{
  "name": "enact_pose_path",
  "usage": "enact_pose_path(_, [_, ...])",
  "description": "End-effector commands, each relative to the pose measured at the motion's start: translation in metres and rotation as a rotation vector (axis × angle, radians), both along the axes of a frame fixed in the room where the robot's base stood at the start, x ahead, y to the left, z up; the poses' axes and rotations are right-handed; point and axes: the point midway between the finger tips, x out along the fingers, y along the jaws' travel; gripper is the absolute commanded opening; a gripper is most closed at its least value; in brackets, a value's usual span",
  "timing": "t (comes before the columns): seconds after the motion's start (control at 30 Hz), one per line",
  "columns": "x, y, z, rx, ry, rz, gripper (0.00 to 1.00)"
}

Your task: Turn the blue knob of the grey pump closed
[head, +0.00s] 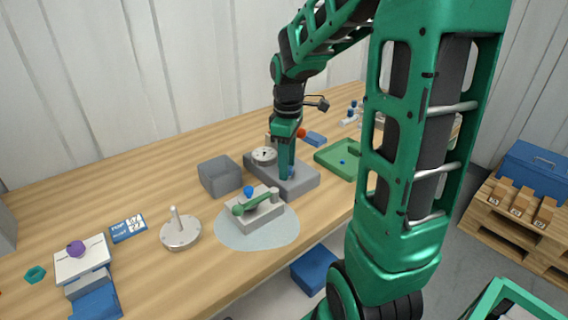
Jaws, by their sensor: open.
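The grey pump (308,183) is a low grey block on the wooden table, with a round white-faced gauge (264,155) on its left part. My green gripper (288,177) points straight down over the right part of this block. It is open, and its fingers hide most of what lies between them. A small bit of blue, which looks like the blue knob (291,177), shows at the fingertips. I cannot tell how far the knob is turned or whether the fingers touch it.
In front, a light grey block (268,216) with a green lever and a blue knob (249,191) stands on a pale round patch (230,236). A dark grey box (220,177) is left, a green tray (334,157) right. An orange knob (301,132) is close behind my gripper.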

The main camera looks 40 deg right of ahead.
Motion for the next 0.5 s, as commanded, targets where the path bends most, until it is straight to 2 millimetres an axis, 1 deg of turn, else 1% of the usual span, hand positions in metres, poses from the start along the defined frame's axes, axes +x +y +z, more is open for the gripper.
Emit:
enact_pose_path(0.03, [0.0, 0.0, 0.0001, 0.0, 0.0, 0.0, 0.42])
enact_pose_path(0.07, [0.0, 0.0, 0.0002, 0.0, 0.0, 0.0, 0.35])
enact_pose_path(0.1, [0.0001, -0.0001, 0.0002, 0.0, 0.0, 0.0, 0.25])
enact_pose_path(0.17, [0.0001, -0.0001, 0.0003, 0.0, 0.0, 0.0, 0.11])
enact_pose_path(0.2, [0.0001, -0.0001, 0.0003, -0.001, -0.001, 0.0, 0.01])
enact_pose_path(0.5, [0.0003, -0.0004, 0.0006, 0.0, -0.001, -0.022, 0.01])
